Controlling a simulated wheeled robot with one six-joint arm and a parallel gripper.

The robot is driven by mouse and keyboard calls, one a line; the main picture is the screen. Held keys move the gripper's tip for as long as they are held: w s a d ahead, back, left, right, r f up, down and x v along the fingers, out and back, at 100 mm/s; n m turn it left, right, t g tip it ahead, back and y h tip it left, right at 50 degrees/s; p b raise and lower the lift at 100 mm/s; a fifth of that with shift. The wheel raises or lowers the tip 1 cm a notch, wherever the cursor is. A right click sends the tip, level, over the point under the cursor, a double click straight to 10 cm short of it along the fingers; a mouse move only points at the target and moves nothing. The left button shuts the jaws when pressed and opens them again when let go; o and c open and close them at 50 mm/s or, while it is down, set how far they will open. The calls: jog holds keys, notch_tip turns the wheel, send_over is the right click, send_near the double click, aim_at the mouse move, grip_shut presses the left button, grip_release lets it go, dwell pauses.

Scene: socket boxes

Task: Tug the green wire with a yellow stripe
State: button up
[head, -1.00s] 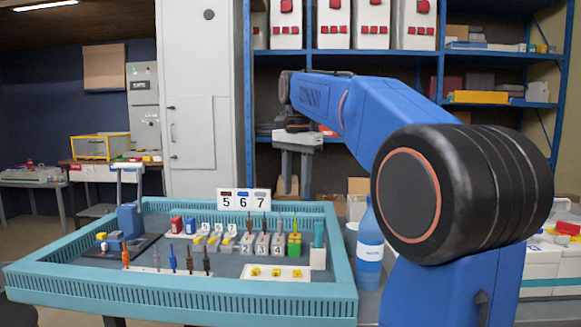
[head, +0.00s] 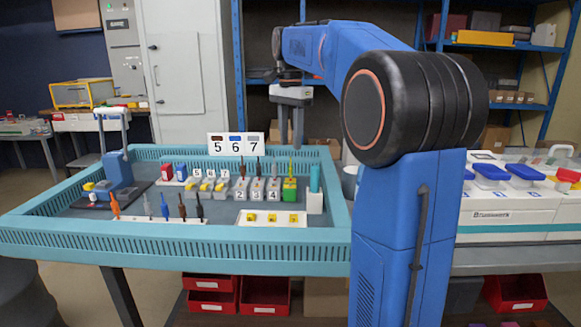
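A thin upright green-yellow wire (head: 290,168) stands in a green block (head: 290,190) at the right end of a row of socket boxes. The stripe is too small to make out. My gripper (head: 291,140) points down beyond and above the row, near the tray's far rim, apart from the wire. Its two fingers are spread with a gap between them, and nothing shows in the gap. Grey socket boxes (head: 257,190) with dark upright wires stand just left of the green block.
A teal-rimmed tray (head: 180,240) surrounds the boxes. A 5-6-7 sign (head: 236,144) stands at its back. Orange, grey, blue and dark upright pieces (head: 182,208) are at the front left. A teal holder (head: 315,190) stands right of the green block. A white plate (head: 272,219) lies in front.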

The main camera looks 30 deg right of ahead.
aim_at(291, 166)
notch_tip(291, 166, down, 10)
jog(key=shift+r, duration=0.2)
jog(key=shift+c, duration=0.5)
grip_shut()
